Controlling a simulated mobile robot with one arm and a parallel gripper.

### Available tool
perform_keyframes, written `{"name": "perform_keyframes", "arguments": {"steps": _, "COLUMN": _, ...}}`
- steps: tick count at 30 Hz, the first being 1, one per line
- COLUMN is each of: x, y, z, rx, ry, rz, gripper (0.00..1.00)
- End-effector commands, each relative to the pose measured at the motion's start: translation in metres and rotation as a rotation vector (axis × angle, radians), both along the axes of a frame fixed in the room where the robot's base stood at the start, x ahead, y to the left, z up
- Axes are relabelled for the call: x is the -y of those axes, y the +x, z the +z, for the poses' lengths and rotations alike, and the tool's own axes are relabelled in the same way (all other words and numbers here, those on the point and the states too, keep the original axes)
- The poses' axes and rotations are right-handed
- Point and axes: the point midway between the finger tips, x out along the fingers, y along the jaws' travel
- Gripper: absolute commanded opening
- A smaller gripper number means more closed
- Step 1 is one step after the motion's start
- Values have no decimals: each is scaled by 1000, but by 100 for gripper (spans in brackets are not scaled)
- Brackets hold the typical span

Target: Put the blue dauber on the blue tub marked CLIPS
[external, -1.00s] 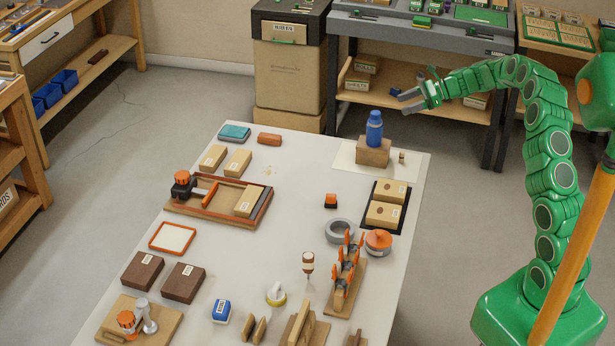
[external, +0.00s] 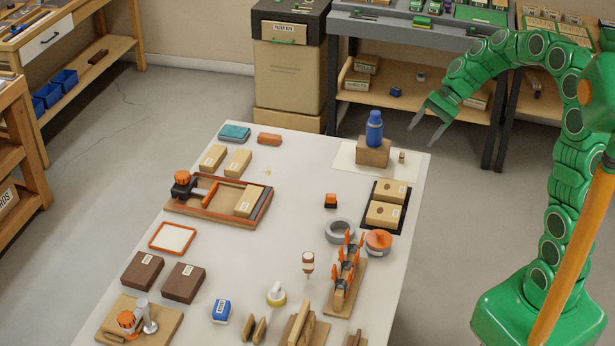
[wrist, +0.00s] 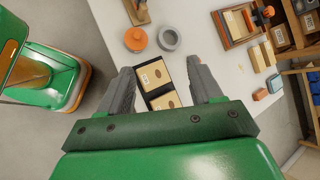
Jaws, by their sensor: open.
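A blue bottle-shaped thing (external: 374,128), which looks like the blue dauber, stands upright on a tan block at the far right of the table. A small blue box-like thing with a white label (external: 221,310), which may be the tub, sits at the front of the table; its lettering is too small to read. My gripper (external: 425,128) is open and empty, pointing down to the right of the bottle and apart from it. In the wrist view, my gripper's fingers (wrist: 160,72) are spread wide, and neither blue thing can be made out.
The tan block (external: 374,152) rests on a pale sheet. A black tray (external: 374,222) with two tan boxes lies nearer. A grey ring (external: 339,231), an orange-lidded pot (external: 378,242) and a rack of orange-handled tools (external: 345,275) crowd the right side.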

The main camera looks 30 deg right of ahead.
Motion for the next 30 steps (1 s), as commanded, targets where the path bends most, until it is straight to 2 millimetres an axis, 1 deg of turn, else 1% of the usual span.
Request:
{"name": "perform_keyframes", "arguments": {"steps": 1, "x": -2, "y": -15, "z": 3, "rx": 20, "ry": -25, "rz": 36, "gripper": 65}}
{"name": "perform_keyframes", "arguments": {"steps": 3, "x": -3, "y": -35, "z": 4, "rx": 41, "ry": -59, "rz": 89, "gripper": 65}}
{"name": "perform_keyframes", "arguments": {"steps": 9, "x": 0, "y": -91, "z": 4, "rx": 100, "ry": -161, "rz": 240, "gripper": 65}}
{"name": "perform_keyframes", "arguments": {"steps": 14, "x": 8, "y": -135, "z": 2, "rx": 140, "ry": -240, "rz": 357, "gripper": 65}}
{"name": "perform_keyframes", "arguments": {"steps": 18, "x": 18, "y": -173, "z": -2, "rx": 168, "ry": -311, "rz": 458, "gripper": 65}}
{"name": "perform_keyframes", "arguments": {"steps": 23, "x": 34, "y": -214, "z": -7, "rx": 199, "ry": -388, "rz": 572, "gripper": 65}}
{"name": "perform_keyframes", "arguments": {"steps": 30, "x": 63, "y": -273, "z": -15, "rx": 227, "ry": -501, "rz": 735, "gripper": 65}}
